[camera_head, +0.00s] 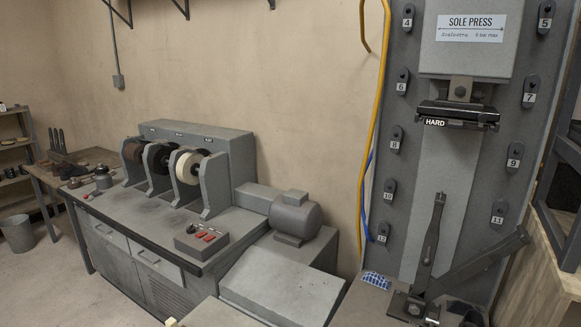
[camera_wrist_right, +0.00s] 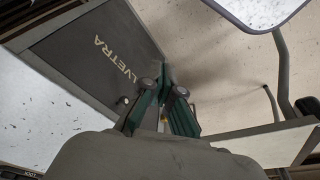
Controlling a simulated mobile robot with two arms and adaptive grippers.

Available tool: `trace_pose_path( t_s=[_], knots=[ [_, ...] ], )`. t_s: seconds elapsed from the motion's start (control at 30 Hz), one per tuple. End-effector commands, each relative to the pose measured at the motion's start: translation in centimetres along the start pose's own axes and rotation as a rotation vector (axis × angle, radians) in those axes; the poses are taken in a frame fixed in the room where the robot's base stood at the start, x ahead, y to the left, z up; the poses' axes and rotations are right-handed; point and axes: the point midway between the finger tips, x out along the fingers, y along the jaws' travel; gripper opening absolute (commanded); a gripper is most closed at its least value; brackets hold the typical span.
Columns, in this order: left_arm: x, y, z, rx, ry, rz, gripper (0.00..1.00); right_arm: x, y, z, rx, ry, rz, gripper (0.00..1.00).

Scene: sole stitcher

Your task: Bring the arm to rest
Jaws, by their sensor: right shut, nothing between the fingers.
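My right gripper (camera_wrist_right: 165,82) shows in the right wrist view, with its green-sided fingers brought together and nothing held between them. Its grey body fills the bottom middle of that view. The fingertips point toward a dark panel (camera_wrist_right: 95,55) with the letters "LVETRA", at a distance I cannot tell. Neither of my grippers shows in the head view, and my left gripper is in no view.
In the head view a tall sole press (camera_head: 448,160) stands at the right. A bench (camera_head: 130,215) with grinding wheels (camera_head: 188,167) and a red-buttoned control box (camera_head: 202,238) runs along the wall. Open floor (camera_head: 55,280) lies at the lower left.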

Motion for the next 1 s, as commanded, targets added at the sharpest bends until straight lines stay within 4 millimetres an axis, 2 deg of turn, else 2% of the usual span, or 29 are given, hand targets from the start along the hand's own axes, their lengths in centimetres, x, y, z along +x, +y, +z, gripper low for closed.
trace_pose_path(
  t_s=[0.03, 0.17, 0.2, 0.3, 0.4, 0.5, 0.63, 0.7, 1.0],
  knots=[
    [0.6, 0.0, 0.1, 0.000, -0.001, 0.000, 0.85, 3.1, -0.1, 2.0, -0.002, -0.022, -0.002, 0.00],
    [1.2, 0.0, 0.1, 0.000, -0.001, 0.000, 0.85, 8.8, -0.4, 6.7, -0.009, -0.051, -0.005, 0.00],
    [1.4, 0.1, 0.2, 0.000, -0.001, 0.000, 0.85, 10.3, -0.5, 8.4, -0.011, -0.062, -0.006, 0.00],
    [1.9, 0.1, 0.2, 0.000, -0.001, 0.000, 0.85, 13.4, -0.6, 12.6, -0.017, -0.083, -0.008, 0.00],
    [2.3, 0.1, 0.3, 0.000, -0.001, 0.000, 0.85, 15.5, -0.7, 16.4, -0.021, -0.100, -0.009, 0.00],
    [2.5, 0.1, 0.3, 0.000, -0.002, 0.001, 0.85, 16.6, -0.7, 19.5, -0.025, -0.114, -0.010, 0.00],
    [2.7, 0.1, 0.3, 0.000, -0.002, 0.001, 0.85, 17.1, -0.7, 21.6, -0.028, -0.120, -0.011, 0.00],
    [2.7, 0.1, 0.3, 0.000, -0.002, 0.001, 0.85, 17.2, -0.7, 22.1, -0.029, -0.123, -0.011, 0.00],
    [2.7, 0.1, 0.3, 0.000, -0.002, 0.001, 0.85, 17.2, -0.7, 22.2, -0.029, -0.123, -0.011, 0.00]
  ],
)
